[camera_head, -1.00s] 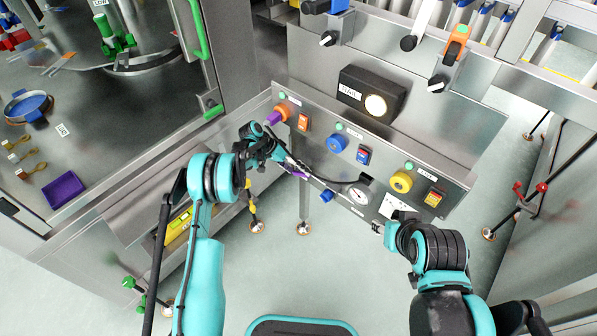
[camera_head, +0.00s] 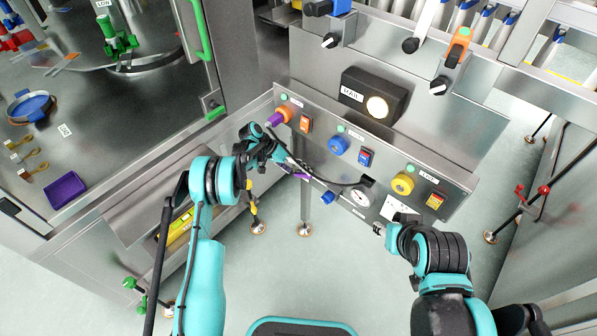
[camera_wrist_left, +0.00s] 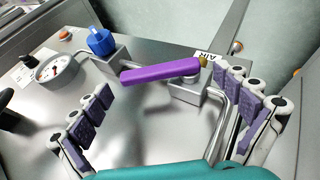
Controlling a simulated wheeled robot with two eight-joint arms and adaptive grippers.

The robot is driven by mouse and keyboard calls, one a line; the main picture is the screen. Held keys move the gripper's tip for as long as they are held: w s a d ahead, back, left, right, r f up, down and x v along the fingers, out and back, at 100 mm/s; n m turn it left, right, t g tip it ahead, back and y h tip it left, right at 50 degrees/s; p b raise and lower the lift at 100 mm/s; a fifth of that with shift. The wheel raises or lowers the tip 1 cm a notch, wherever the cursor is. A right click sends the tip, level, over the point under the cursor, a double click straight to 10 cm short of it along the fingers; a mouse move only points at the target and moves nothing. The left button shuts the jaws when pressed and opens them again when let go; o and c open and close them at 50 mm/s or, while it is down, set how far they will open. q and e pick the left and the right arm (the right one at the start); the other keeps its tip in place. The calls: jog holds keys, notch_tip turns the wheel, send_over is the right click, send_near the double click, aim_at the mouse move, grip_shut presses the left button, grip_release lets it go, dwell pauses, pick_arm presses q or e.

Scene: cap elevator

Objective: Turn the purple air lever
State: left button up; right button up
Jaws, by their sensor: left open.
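The purple air lever (camera_wrist_left: 160,71) lies across the upper middle of the left wrist view, attached to a metal valve block beside an "AIR" label (camera_wrist_left: 205,55). In the head view the lever (camera_head: 299,175) shows only in part, just beyond my left gripper (camera_head: 284,158). My left gripper (camera_wrist_left: 163,95) is open and empty, with a row of purple-padded finger segments on each side. The lever stands ahead of the gap between them, and its valve end is near the right finger. My right gripper (camera_head: 379,229) is at the panel's lower edge, and its fingers are too small to read.
A blue valve handle (camera_wrist_left: 101,41) and a pressure gauge (camera_wrist_left: 49,70) sit left of the lever. The panel (camera_head: 318,152) carries orange, blue and yellow knobs. A steel pipe (camera_wrist_left: 217,120) runs near the right finger. Clear floor (camera_head: 290,275) lies below the panel.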

pick_arm(q)
jog(key=v, duration=1.2)
jog(key=shift+c, duration=0.3)
